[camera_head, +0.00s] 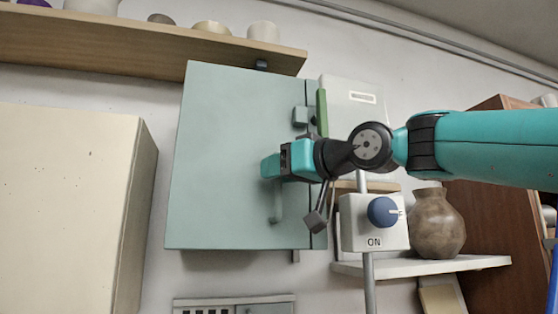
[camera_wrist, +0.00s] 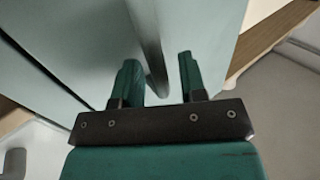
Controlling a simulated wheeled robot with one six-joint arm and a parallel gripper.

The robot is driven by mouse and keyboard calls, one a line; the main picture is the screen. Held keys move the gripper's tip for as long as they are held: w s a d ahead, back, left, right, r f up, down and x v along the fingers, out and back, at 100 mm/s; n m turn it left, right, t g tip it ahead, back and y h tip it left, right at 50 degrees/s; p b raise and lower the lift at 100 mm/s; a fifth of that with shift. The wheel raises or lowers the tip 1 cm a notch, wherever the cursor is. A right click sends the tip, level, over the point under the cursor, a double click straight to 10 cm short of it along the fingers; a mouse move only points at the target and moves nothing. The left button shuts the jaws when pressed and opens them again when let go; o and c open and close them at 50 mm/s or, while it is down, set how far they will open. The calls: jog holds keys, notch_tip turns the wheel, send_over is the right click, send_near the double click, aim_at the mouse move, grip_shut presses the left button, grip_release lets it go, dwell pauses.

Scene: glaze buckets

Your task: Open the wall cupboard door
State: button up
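The pale green wall cupboard (camera_head: 215,150) hangs in the middle of the head view, its door looking shut. A grey bar handle (camera_head: 277,208) is near the door's right edge; its upper part is hidden behind my gripper. My gripper (camera_head: 268,167) is at the door front, at the handle. In the wrist view, the two green fingers of my gripper (camera_wrist: 161,80) stand apart. The handle (camera_wrist: 151,55) runs between them, with a gap visible on each side. Whether a finger touches it is unclear.
A wooden shelf (camera_head: 130,53) with pots is above. A cream cabinet (camera_head: 65,200) stands at left. At right are a switch box (camera_head: 374,222) with a blue knob on a post, a brown vase (camera_head: 437,225) on a white shelf (camera_head: 430,267), and a brown cabinet (camera_head: 490,220).

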jog(key=shift+w+a, duration=0.1)
jog(key=shift+c, duration=0.3)
grip_shut()
